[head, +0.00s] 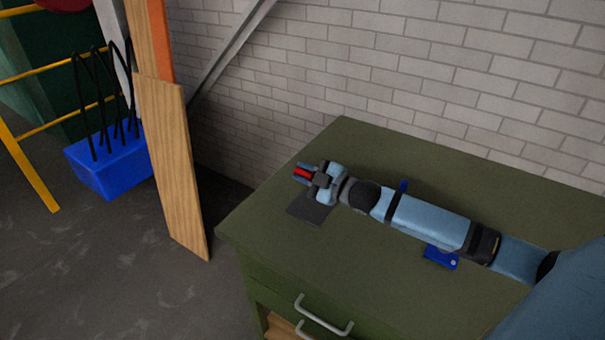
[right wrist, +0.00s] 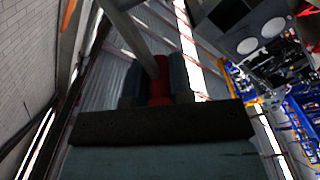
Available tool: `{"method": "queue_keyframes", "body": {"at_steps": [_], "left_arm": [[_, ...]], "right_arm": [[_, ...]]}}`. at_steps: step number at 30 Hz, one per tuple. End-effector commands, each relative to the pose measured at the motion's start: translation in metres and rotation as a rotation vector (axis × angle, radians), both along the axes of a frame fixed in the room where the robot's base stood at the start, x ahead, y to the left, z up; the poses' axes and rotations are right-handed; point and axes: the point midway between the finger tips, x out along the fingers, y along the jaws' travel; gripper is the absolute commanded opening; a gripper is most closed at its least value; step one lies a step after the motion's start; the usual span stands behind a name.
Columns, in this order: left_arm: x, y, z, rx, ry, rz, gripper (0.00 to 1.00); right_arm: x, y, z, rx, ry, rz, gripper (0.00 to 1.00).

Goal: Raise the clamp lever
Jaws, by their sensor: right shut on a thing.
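My right gripper (head: 304,173) is above the far left part of the green cabinet top. It is shut on a red grip (head: 301,174), which I take to be the clamp lever's handle. In the right wrist view the red grip (right wrist: 159,88) sits between the two dark fingers, and a grey rod (right wrist: 138,42) runs from it up and to the left. My arm hides most of what lies under it. Blue parts show on both sides of the arm, a blue piece with holes (head: 440,257) in front and a small blue piece (head: 403,186) behind. My left gripper is not in view.
The green cabinet (head: 270,232) has a metal drawer handle (head: 325,322) at its front. A dark flat patch (head: 311,208) shows beneath the gripper. A wooden board (head: 172,165) and a blue box (head: 112,168) stand to the left. A brick wall (head: 400,80) is behind.

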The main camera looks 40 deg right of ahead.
Motion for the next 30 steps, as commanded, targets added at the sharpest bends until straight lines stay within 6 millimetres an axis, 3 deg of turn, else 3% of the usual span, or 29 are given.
{"method": "queue_keyframes", "body": {"at_steps": [6,15,22,30], "left_arm": [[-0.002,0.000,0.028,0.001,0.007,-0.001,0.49],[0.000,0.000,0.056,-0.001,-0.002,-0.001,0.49],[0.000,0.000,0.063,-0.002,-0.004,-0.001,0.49],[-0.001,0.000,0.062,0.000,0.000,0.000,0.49]], "right_arm": [[0.007,-0.017,0.026,0.145,0.062,-0.003,0.00],[0.020,-0.047,0.046,0.383,0.158,-0.002,0.00],[0.028,-0.067,0.052,0.528,0.218,-0.002,0.00],[0.034,-0.081,0.054,0.531,0.219,-0.002,0.00]]}}
